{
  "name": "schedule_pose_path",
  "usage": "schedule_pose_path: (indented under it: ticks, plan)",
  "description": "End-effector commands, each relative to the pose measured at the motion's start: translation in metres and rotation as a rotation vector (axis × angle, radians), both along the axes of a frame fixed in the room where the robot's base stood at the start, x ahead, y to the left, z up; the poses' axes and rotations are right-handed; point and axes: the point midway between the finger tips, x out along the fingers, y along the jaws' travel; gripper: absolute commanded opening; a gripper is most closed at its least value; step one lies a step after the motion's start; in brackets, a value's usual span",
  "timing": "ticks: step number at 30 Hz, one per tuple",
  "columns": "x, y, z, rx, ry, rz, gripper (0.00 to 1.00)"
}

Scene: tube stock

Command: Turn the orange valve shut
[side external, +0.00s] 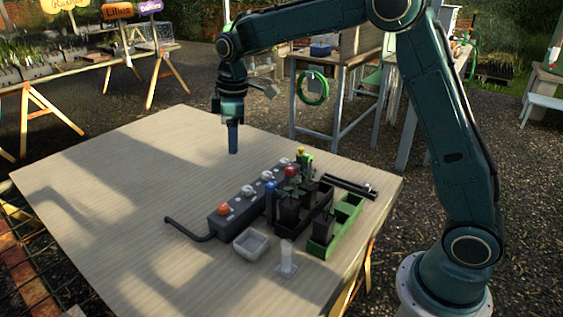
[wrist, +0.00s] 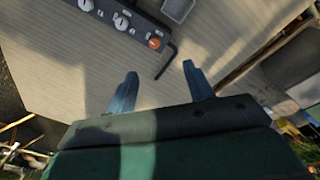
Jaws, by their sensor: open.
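The orange valve (side external: 223,209) is a round knob at the near left end of a dark manifold box (side external: 238,203) on the table. In the wrist view the orange valve (wrist: 154,43) shows near the top, on the end of the box by a bent dark pipe. Several white knobs (side external: 249,190) sit in a row along the same box. My gripper (side external: 233,152) hangs above the table behind the box, pointing down and apart from the valve. In the wrist view its two blue fingers (wrist: 160,82) are spread with nothing between them.
A white tray (side external: 251,244) and a clear cylinder (side external: 286,262) stand in front of the box. Black and green racks (side external: 337,226) with pots and coloured-topped items stand to its right. A black bar (side external: 350,186) lies behind them. The table's left half (side external: 110,190) is clear.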

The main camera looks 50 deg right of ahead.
Motion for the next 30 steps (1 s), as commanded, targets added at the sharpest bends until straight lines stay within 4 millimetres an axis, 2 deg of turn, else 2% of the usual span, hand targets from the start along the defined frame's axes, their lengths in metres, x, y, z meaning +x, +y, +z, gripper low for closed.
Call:
schedule_pose_path:
  ticks: [1, 6, 12, 18, 30]
  plan:
    - [0.01, 0.001, -0.012, -0.002, 0.015, 0.024, 0.52]
    - [0.037, 0.003, -0.047, -0.009, 0.056, 0.104, 0.52]
    - [0.058, 0.004, -0.082, -0.013, 0.091, 0.18, 0.52]
    - [0.066, 0.005, -0.096, -0.014, 0.104, 0.212, 0.52]
    - [0.066, 0.005, -0.104, -0.014, 0.107, 0.213, 0.52]
